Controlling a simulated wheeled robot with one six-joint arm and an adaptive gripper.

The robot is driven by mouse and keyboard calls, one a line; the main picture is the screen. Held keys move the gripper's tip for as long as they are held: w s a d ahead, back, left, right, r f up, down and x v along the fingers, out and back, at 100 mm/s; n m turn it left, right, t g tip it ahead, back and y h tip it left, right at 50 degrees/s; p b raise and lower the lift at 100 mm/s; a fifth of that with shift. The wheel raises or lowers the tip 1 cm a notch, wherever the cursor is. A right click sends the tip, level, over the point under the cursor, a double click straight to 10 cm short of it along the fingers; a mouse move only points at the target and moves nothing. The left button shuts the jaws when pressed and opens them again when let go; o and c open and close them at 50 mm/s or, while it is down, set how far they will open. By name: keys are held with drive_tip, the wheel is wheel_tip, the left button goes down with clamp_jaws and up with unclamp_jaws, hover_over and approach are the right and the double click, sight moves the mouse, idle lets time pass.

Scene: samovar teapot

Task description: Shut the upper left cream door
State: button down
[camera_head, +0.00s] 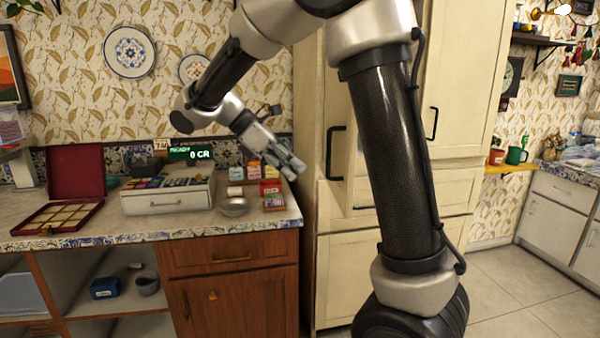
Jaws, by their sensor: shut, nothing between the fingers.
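The cream cabinet (345,250) stands right of the counter, partly hidden behind my arm. Its upper left cream door (352,185) has a black bar handle (335,153). The door seems to stand ajar, its lower edge out of line with the cabinet front; my arm hides much of it, so I cannot tell how far. The upper right door (470,70) has a black handle (433,123) and looks flush. My gripper (295,170) is shut and empty, left of the door's handle and apart from it, above the counter's right end.
Tiled floor (520,290) is clear at right.

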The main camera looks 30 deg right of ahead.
approach(347, 201)
wheel_tip(347, 201, down, 3)
drive_tip(key=a, duration=0.1)
drive_tip(key=shift+s+d+f, duration=0.1)
drive_tip(key=shift+s+d, duration=0.1)
drive_tip(key=shift+d, duration=0.5)
drive_tip(key=shift+s+d, duration=0.15)
drive_tip(key=shift+d, duration=0.5)
drive_tip(key=shift+s+d+f, duration=0.1)
drive_tip(key=shift+s+d, duration=0.1)
drive_tip(key=shift+d, duration=0.5)
